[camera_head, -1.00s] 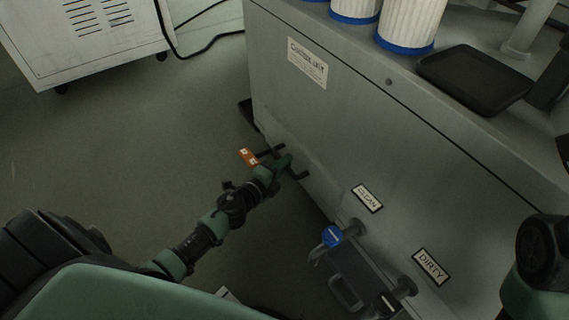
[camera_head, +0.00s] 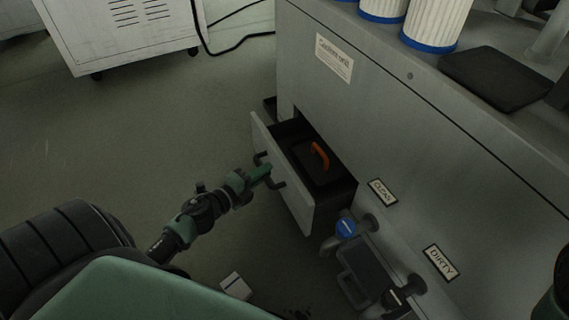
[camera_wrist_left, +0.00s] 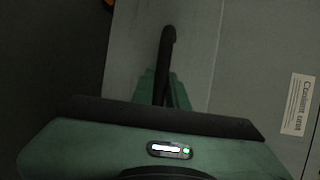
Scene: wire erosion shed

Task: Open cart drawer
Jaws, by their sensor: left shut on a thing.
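The cart drawer (camera_head: 285,180) stands pulled out from the lower part of the grey cabinet (camera_head: 345,125), with its inside showing. A dark item with an orange handle (camera_head: 320,155) lies in it. My left gripper (camera_head: 264,172) is shut on the black drawer handle (camera_head: 277,184) on the drawer's front. The handle also shows between the green fingers in the left wrist view (camera_wrist_left: 166,60). My right gripper is not in view; only a dark arm part shows at the right edge of the head view.
Pipe fittings with a blue cap (camera_head: 346,228) stick out of the cabinet right of the drawer, below the CLEAN label (camera_head: 382,191) and DIRTY label (camera_head: 440,263). White filters (camera_head: 432,25) and a black tray (camera_head: 495,78) stand on top.

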